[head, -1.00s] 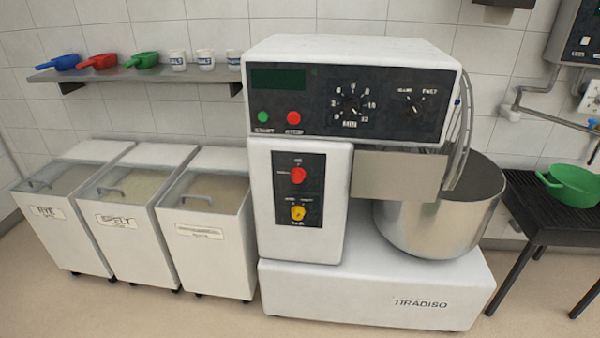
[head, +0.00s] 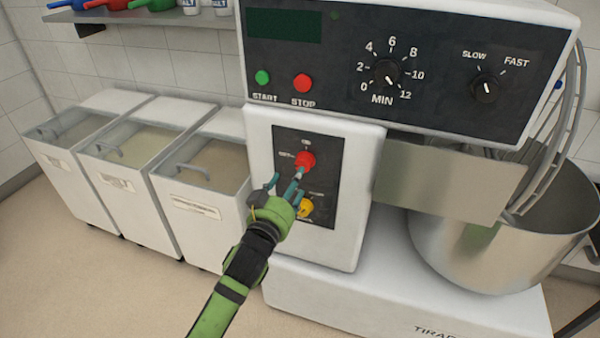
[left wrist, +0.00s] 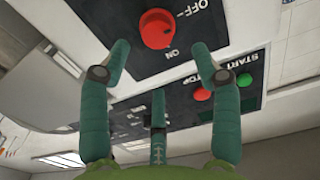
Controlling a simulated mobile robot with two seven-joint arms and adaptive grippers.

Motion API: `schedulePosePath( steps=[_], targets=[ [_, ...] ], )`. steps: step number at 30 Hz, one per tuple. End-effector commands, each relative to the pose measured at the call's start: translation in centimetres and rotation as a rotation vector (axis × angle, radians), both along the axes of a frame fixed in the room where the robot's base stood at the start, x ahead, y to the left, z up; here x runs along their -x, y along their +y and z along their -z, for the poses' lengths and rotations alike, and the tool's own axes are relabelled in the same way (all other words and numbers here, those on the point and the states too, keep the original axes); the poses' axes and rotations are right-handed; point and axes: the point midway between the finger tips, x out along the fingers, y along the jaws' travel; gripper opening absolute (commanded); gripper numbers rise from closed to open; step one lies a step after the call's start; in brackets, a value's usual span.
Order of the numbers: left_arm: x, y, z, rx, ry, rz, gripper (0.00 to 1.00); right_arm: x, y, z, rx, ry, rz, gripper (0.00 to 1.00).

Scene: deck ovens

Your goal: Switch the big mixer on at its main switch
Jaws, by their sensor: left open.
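The big mixer (head: 318,258) fills the right half of the head view. Its red main switch (head: 305,160) is a round knob on a dark side panel (head: 327,150), with OFF at its left and ON above. My left gripper (head: 286,182) is open and empty, just below and left of the knob, fingers pointing at the panel. In the left wrist view the red knob (left wrist: 157,29) appears upside down, ahead of and between the spread fingertips (left wrist: 160,62), apparently untouched. I cannot tell its pointer direction for sure. My right gripper is not in view.
A yellow knob (head: 306,207) sits just below the red one, partly behind my gripper. The green start button (head: 262,77), red stop button (head: 302,83) and timer dial (head: 386,73) are above. Flour bins (head: 205,205) stand left; the steel bowl (head: 470,255) is right.

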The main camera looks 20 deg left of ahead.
Motion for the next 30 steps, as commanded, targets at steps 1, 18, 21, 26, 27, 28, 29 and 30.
schedulePosePath(
  steps=[1, 18, 21, 26, 27, 28, 29, 30],
  targets=[
    [-0.7, 0.0, -0.2, -0.001, -0.002, 0.000, 0.63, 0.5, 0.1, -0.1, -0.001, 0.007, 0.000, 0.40],
    [-6.4, -0.3, 0.1, 0.000, 0.003, 0.001, 0.63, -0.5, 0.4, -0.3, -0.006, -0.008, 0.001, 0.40],
    [-6.3, -0.3, 0.1, 0.000, 0.003, 0.001, 0.63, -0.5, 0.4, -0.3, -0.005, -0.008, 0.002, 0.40],
    [-6.3, -0.3, 0.1, 0.000, 0.003, 0.002, 0.27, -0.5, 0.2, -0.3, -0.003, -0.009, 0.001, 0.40],
    [-6.3, -0.3, 0.1, 0.000, 0.002, 0.002, 0.11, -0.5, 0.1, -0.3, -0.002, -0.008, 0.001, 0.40],
    [-6.3, -0.3, 0.0, 0.000, 0.002, 0.002, 0.08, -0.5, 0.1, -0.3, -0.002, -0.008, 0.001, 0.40],
    [-6.3, -0.3, 0.0, 0.000, 0.001, 0.001, 0.08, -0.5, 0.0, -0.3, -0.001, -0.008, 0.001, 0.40],
    [-6.3, -0.3, 0.0, 0.000, 0.001, 0.001, 0.08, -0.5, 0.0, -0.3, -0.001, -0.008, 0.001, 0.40]
  ],
)
